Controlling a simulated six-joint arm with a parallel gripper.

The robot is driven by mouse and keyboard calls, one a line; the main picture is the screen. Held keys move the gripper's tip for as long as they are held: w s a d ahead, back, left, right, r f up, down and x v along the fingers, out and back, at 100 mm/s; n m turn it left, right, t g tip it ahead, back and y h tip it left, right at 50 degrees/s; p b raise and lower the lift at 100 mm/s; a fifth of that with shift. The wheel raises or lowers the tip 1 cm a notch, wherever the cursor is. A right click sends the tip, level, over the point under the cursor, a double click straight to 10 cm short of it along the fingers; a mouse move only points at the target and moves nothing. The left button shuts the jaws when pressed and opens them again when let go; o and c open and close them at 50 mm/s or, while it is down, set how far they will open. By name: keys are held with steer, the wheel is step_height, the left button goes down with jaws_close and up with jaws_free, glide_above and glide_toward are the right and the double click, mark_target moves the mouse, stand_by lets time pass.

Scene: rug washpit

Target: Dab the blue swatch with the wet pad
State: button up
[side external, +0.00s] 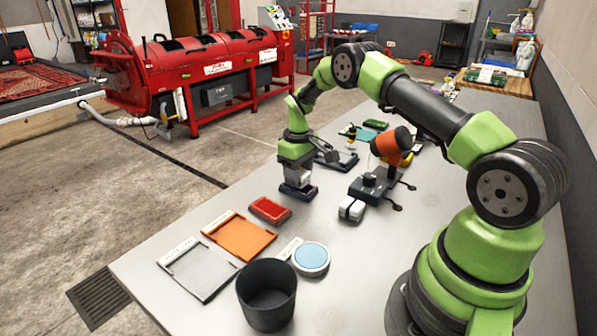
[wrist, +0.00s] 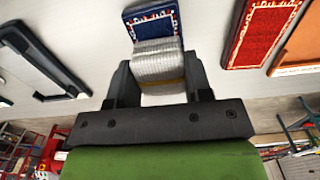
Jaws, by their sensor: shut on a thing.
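My gripper (side external: 297,172) points down and is shut on a whitish pad (wrist: 158,62), which also shows as a pale block in the side view. The blue swatch (wrist: 152,20) has a white patterned border. In the side view the blue swatch (side external: 298,191) lies on the table directly under the gripper. In the wrist view the pad covers the swatch's near part. The pad is at or just above the swatch; I cannot tell whether they touch.
A red swatch (side external: 270,210), an orange tray (side external: 240,236) and a grey tray (side external: 200,270) lie in front. A black cup (side external: 266,295) and a round dish with a blue centre (side external: 312,259) stand nearer. A black frame (side external: 340,160) and an orange-headed device (side external: 390,145) are behind and right.

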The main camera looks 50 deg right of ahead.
steer(key=shift+f, duration=0.6)
stand_by(1.5)
steer(key=shift+r, duration=3.55)
steer(key=shift+f, duration=2.95)
steer(key=shift+f, duration=0.6)
steer(key=shift+r, duration=0.1)
steer(key=shift+r, duration=3.45)
